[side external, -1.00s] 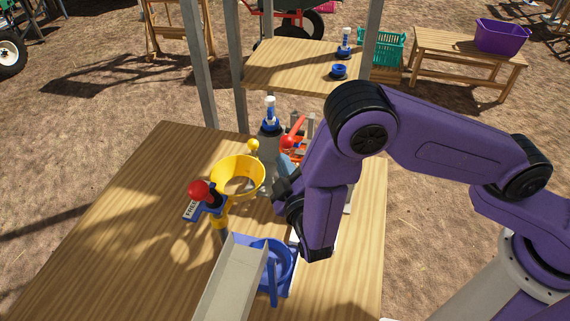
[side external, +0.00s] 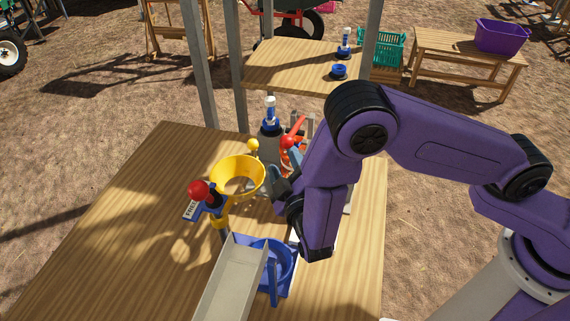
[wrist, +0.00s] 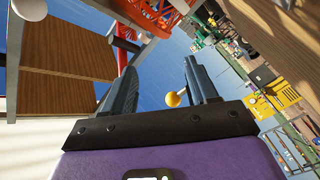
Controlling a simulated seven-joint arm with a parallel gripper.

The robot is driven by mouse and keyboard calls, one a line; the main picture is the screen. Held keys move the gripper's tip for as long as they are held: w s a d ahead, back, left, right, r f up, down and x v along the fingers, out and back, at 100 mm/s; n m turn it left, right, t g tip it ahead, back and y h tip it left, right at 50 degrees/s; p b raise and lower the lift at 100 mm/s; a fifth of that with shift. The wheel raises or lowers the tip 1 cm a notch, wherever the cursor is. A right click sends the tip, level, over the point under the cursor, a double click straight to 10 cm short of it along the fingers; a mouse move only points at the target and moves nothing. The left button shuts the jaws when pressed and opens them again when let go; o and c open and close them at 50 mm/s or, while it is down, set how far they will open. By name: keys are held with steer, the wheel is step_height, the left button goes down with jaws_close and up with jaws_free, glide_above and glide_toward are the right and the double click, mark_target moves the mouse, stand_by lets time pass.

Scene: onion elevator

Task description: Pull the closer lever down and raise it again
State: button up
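A red lever (side external: 296,132) rises at a slant from a red mechanism at the back of the near table, just beyond my gripper (side external: 279,183). My gripper points toward the table's left side, below the red lever, beside the yellow funnel. In the wrist view the two dark fingers of my gripper (wrist: 160,68) stand apart with a gap between them. A red upright part (wrist: 122,52) shows by the left finger; I cannot tell whether they touch. A second lever with a red ball knob (side external: 199,191) stands left of the funnel by a small labelled plate. My forearm hides part of the mechanism.
The yellow funnel (side external: 238,160) and a yellow ball (side external: 253,145) are close to my gripper. A grey chute (side external: 231,283) and a blue round holder (side external: 275,284) stand in front. The table's left side is clear.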

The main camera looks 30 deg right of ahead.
steer(key=v, duration=1.7)
steer(key=shift+s, duration=0.25)
steer(key=shift+a, duration=0.1)
steer(key=shift+c, duration=0.2)
step_height(320, 180, up, 25)
steer(key=m+g+y, duration=0.2)
steer(key=m+g, duration=1.1)
steer(key=g, duration=0.1)
glide_above(287, 147)
steer(key=s+a, duration=0.3)
steer(key=x, duration=0.7)
steer(key=s+x, duration=0.1)
steer(key=x, duration=1.3)
steer(key=shift+s+a+f, duration=0.1)
steer(key=shift+a+f, duration=0.05)
steer(key=shift+f, duration=0.2)
steer(key=shift+s+a+f, duration=0.1)
steer(key=shift+a+f, duration=0.05)
steer(key=shift+f, duration=0.25)
